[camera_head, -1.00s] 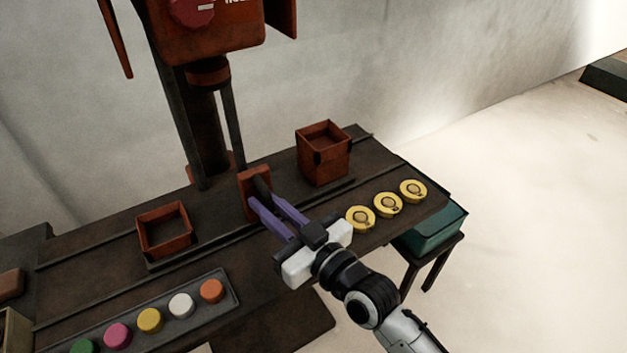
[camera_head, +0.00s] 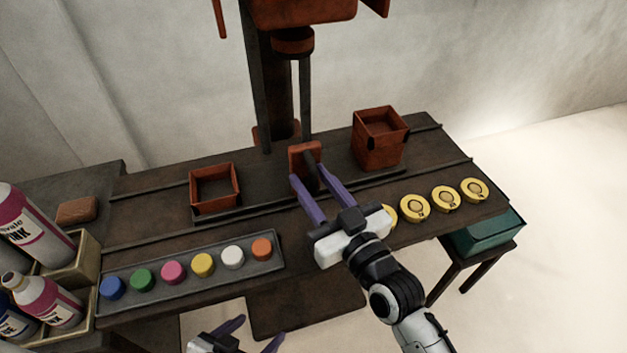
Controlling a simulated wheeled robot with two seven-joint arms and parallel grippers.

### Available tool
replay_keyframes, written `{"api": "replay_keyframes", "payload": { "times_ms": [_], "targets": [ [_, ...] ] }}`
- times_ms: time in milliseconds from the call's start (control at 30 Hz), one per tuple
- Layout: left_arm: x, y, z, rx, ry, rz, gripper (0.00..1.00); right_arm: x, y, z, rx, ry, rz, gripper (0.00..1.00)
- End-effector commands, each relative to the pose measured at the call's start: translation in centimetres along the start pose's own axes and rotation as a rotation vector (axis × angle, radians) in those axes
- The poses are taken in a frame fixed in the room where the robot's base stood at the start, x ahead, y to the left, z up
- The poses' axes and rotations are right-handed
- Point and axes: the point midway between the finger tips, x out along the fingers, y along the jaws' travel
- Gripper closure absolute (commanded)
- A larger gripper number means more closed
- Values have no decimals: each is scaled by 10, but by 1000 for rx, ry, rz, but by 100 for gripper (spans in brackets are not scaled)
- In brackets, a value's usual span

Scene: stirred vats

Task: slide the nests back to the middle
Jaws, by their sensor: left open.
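A left nest (camera_head: 190,197), an open rust-red square frame, and a taller right nest (camera_head: 366,153), a rust-red box, sit on one long dark sliding plate (camera_head: 257,203). A rust-red upright block (camera_head: 304,149) with a dark handle (camera_head: 309,172) stands between them. The right nest is near the bench's right end, right of the press column. My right gripper (camera_head: 309,173) is open, its purple fingers either side of the handle; I cannot tell whether they touch it. My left gripper (camera_head: 256,332) is open and empty at the bottom edge, below the bench front.
A tray (camera_head: 110,307) of coloured pots lies at front left. Several yellow discs (camera_head: 414,208) lie at front right, one partly behind my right gripper. Ink bottles (camera_head: 36,226) stand in crates at left. The press head (camera_head: 305,10) hangs above. A green box (camera_head: 485,236) sits low at right.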

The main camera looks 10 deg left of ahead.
Motion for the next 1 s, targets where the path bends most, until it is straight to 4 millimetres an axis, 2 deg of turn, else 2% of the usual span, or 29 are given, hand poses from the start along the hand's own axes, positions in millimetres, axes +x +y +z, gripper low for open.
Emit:
{"api": "replay_keyframes", "payload": {
  "times_ms": [167, 500, 633, 800, 1000],
  "targets": [
    [0, 1, -1, 0, 2, 1, 31, -9, 1, 1, -1, -2, 1, 67],
    [1, 1, 0, -1, 3, 1, 31, -73, 0, 2, -1, -3, 0, 67],
    [2, 1, 0, -2, 3, 1, 31, -92, 0, 2, -1, -3, 0, 67],
    [2, 1, 0, -2, 4, 1, 31, -103, 0, 0, 0, -1, 0, 67],
    [2, 1, 0, -2, 4, 1, 31, -103, 0, 0, 0, 0, 0, 67]
  ]
}}
